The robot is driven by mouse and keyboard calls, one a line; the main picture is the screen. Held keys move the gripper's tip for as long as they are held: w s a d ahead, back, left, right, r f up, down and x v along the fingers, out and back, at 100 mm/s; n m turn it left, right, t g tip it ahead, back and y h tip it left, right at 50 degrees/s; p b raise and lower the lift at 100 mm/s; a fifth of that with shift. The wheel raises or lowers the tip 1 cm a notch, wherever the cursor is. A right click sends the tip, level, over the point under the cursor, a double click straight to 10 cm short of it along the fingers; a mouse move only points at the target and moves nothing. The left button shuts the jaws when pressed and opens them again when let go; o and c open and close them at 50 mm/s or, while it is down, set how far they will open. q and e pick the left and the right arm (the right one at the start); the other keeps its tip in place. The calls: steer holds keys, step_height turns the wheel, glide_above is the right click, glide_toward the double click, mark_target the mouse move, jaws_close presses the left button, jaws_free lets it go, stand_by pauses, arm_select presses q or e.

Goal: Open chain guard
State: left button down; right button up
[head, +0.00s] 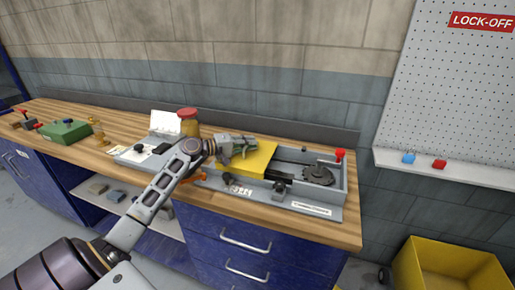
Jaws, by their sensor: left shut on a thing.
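The chain guard (259,161) is a yellow cover on a long grey machine bed on the workbench, in the middle of the head view. My right gripper is out of view.
A red-topped knob (340,155) stands at the bed's right end. A red-capped container (188,122) stands behind my left arm. A green box (64,131) lies on the far left of the wooden bench (130,116). A yellow bin (450,270) stands on the floor at right.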

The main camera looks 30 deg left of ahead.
arm_select(q)
steer(key=a, duration=0.2)
steer(key=s+a, duration=0.1)
steer(key=a, duration=0.1)
steer(key=a+b, duration=0.1)
steer(key=a, duration=0.1)
steer(key=shift+s+a+f, duration=0.1)
steer(key=shift+s, duration=0.15)
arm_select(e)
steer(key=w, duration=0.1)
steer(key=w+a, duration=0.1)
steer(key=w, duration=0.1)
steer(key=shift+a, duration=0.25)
arm_select(q)
steer(key=c, duration=1.5)
jaws_free()
steer(key=shift+r, duration=0.2)
